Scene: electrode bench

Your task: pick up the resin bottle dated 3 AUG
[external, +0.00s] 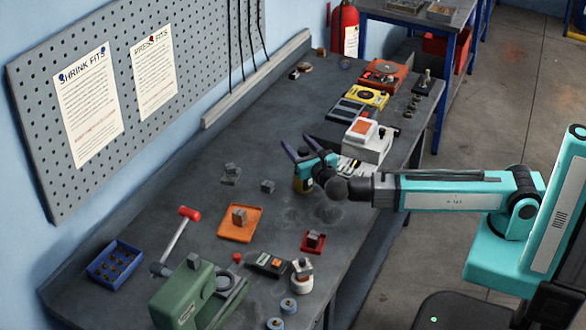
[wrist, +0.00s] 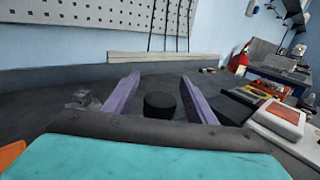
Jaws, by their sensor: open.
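My gripper (external: 296,143) is open, its two purple fingers spread over the middle of the bench. In the wrist view, a round black cap (wrist: 160,104) shows between the spread fingers of my gripper (wrist: 160,78), apart from both. No date can be read on this bottle. A white bottle (external: 302,277) with a grey top stands near the front edge of the bench; its label is too small to read.
A white device with an orange top (external: 365,138) stands close right of the gripper. A green machine (external: 185,295) is at the front. The bench behind the gripper is mostly clear.

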